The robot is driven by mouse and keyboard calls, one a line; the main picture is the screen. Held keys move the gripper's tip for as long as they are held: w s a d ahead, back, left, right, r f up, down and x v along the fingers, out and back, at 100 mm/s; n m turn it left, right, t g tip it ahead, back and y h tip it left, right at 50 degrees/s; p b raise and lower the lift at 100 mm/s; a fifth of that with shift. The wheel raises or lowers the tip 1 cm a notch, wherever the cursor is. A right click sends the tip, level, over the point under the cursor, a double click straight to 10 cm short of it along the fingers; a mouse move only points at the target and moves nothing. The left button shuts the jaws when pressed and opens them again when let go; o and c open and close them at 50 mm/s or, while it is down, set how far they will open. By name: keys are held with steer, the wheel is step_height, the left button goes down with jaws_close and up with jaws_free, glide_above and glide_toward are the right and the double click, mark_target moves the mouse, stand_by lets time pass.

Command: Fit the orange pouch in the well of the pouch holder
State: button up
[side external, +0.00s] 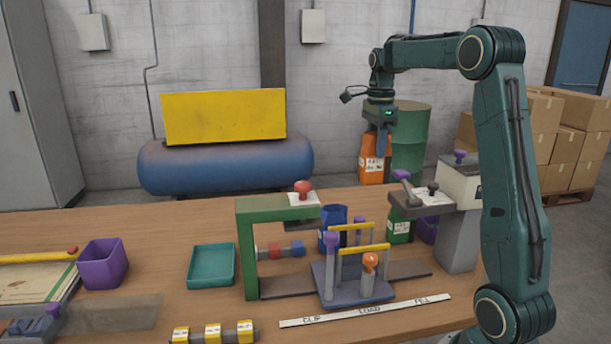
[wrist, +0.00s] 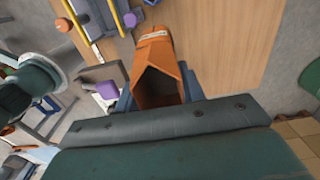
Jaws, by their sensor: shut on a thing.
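The orange pouch (side external: 371,167) hangs upright below my gripper (side external: 381,142), which is shut on its upper part. The pouch is well above the table, at the back right. In the wrist view the pouch (wrist: 155,50) sits between the blue fingers (wrist: 158,93), its open mouth facing the camera. The pouch holder (side external: 338,293) is a blue-grey base with upright posts and yellow bars, on a dark rail in front. It is below and to the left of my gripper. Part of it shows in the wrist view (wrist: 95,18). The well's inside is hidden.
A green frame (side external: 247,250) with a red knob stands left of the holder. A grey filler stand (side external: 457,235) with a green pouch (side external: 399,232) at its spout stands right. A blue cup (side external: 334,216) is behind the holder. A label strip (side external: 365,310) lies in front.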

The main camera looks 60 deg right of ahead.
mark_target(373, 154)
steer(key=shift+r, duration=0.15)
step_height(373, 154, up, 11)
steer(key=shift+f, duration=0.2)
steer(key=s+a, duration=0.3)
steer(key=a, duration=1.2)
step_height(373, 154, down, 19)
steer(key=shift+s+d+r, duration=0.15)
steer(key=shift+r, duration=0.05)
steer(key=shift+f, duration=0.15)
steer(key=shift+f, duration=2.1)
steer(key=shift+f, duration=2.6)
